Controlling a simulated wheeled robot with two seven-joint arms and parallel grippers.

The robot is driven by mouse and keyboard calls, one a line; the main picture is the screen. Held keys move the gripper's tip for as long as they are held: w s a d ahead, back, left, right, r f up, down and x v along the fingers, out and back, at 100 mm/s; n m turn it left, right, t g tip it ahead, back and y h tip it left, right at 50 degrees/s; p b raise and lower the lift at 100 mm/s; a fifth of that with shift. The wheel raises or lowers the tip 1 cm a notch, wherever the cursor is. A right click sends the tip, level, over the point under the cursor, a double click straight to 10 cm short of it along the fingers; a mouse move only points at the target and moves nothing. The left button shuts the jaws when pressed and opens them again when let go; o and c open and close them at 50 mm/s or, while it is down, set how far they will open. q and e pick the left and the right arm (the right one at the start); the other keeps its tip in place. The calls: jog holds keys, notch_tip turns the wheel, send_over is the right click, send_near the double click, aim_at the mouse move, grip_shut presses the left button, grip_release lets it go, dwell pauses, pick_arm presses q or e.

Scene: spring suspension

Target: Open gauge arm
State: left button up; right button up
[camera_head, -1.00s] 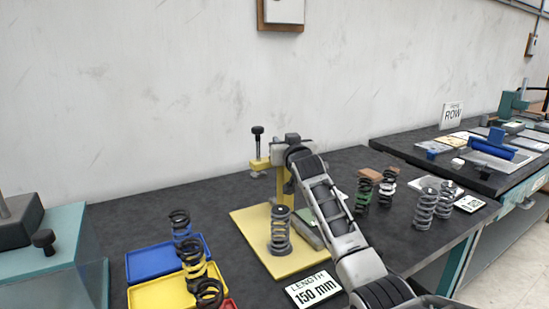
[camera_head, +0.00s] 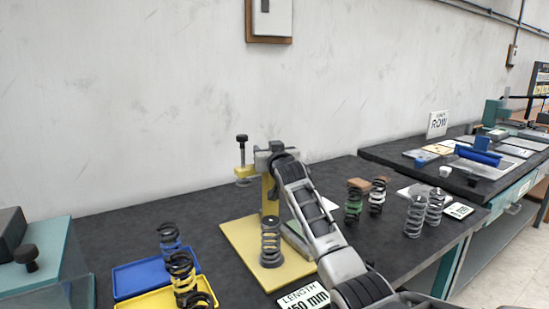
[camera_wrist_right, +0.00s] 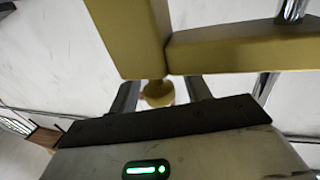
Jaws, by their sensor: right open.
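The gauge stands on a yellow base plate (camera_head: 238,238) in the head view, with an upright yellow post (camera_head: 269,192). Its yellow gauge arm (camera_head: 245,172) points left from the post top and carries a black-knobbed screw (camera_head: 242,140). A grey spring (camera_head: 270,243) stands upright on the plate. My right gripper (camera_head: 264,156) is at the post top. In the right wrist view, my open right gripper (camera_wrist_right: 160,88) has a small round yellow knob (camera_wrist_right: 158,94) between its fingers; contact cannot be told. Yellow bars (camera_wrist_right: 240,50) fill the upper right there. My left gripper is out of view.
Blue (camera_head: 135,277) and yellow (camera_head: 150,300) trays with springs lie left of the gauge. A length sign (camera_head: 303,297) stands in front. Several springs (camera_head: 415,215) stand to the right. A teal bench unit (camera_head: 55,255) is at far left.

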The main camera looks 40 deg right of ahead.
pick_arm(q)
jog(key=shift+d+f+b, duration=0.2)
jog(key=shift+b, duration=0.55)
pick_arm(e)
jog(key=v, duration=1.5)
jog(key=shift+s, duration=0.35)
jog(key=shift+a, duration=0.1)
